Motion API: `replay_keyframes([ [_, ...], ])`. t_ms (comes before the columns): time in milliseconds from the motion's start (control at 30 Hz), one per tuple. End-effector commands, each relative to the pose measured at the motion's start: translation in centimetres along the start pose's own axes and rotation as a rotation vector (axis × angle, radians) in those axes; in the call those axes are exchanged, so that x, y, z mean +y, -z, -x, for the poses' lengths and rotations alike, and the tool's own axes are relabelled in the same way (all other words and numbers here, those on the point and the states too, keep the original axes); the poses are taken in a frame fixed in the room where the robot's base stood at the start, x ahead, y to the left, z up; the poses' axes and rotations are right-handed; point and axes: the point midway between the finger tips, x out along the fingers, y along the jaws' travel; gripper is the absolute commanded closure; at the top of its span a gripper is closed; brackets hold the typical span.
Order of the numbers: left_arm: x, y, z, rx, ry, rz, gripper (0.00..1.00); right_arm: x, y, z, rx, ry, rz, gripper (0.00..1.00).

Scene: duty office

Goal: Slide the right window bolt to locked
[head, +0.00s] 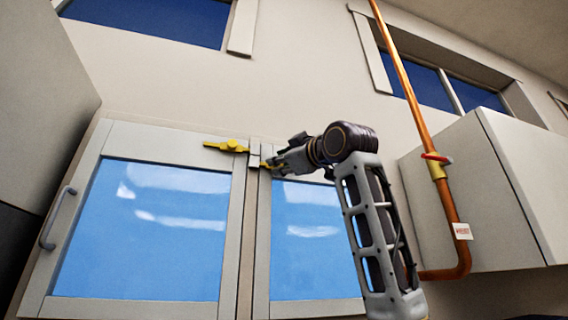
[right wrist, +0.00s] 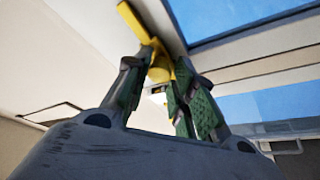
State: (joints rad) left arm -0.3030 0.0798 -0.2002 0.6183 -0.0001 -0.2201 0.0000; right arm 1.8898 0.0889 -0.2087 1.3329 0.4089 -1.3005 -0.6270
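The right window bolt (head: 265,166) is a small yellow bolt at the top of the right window sash, beside the middle post. It is mostly hidden by my gripper in the head view. In the right wrist view its yellow bar (right wrist: 137,24) and knob (right wrist: 160,72) show. My right gripper (head: 275,164) is at the bolt, and in the right wrist view its green-padded fingers (right wrist: 165,72) lie on both sides of the knob and look closed on it. A grey catch piece (head: 254,154) sits on the middle post. My left gripper is not in view.
A second yellow bolt (head: 226,146) sits on the left sash (head: 110,230). A copper pipe (head: 418,115) runs down at the right, in front of a wall cabinet (head: 500,200). A grey handle (head: 55,220) is on the left sash's outer edge.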

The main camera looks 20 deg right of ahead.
Motion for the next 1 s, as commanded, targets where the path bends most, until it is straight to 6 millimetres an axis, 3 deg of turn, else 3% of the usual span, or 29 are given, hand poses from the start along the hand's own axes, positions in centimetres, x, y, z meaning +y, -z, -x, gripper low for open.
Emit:
replay_keyframes([
  [133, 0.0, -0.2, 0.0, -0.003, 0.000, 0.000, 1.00, -0.1, 0.1, 0.0, 0.001, 0.001, 0.001, 0.55],
  [667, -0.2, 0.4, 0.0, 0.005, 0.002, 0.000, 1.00, 0.0, 0.0, 0.6, 0.000, 0.000, 0.000, 0.55],
  [1000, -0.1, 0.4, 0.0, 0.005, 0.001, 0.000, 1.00, 0.0, 0.0, 3.3, 0.002, -0.001, 0.002, 0.55],
])
